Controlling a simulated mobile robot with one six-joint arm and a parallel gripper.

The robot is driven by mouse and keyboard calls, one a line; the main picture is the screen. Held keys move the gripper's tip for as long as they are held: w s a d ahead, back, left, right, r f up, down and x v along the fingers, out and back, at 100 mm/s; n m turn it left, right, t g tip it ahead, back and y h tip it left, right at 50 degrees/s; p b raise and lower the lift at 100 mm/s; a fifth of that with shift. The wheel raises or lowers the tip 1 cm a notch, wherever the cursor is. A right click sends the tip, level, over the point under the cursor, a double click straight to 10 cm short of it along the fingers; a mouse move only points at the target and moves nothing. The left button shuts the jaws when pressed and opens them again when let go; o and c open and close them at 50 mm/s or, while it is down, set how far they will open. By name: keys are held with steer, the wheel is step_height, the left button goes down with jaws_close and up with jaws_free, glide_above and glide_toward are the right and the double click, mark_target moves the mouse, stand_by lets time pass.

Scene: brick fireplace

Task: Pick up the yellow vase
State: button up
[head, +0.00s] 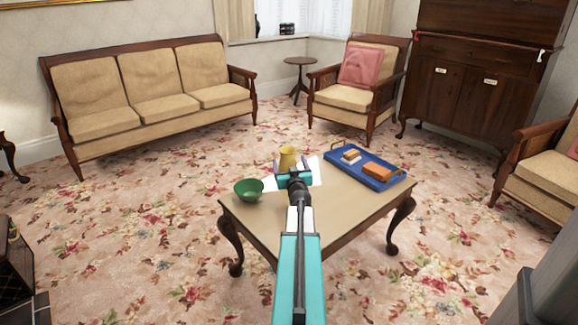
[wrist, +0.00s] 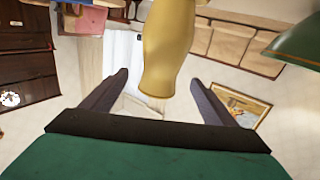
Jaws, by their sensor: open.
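The yellow vase (head: 287,158) stands upright near the far edge of the wooden table (head: 262,212). In the head view, my gripper (head: 292,172) is just in front of it and hides its lower part. In the wrist view, the vase (wrist: 167,45) appears upside down, in line with the gap between the fingers of my gripper (wrist: 159,79). The fingers are spread wide and empty. I see no contact with the vase, and I cannot tell exactly how far it is from the fingertips.
A green bowl (head: 248,190) is close to the left of the vase and shows in the wrist view (wrist: 296,44). A blue tray (head: 381,185) with books or small boxes (head: 377,170) lies to the right. A sofa (head: 150,98) and armchair (head: 355,90) stand beyond the table.

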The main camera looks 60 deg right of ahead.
steer(key=shift+d, duration=0.1)
steer(key=shift+b+x, duration=0.65)
steer(key=shift+x, duration=0.75)
steer(key=shift+b+x, duration=0.3)
steer(key=shift+x, duration=0.8)
steer(key=c, duration=1.3)
steer(key=shift+c, duration=0.2)
steer(key=shift+r, duration=0.15)
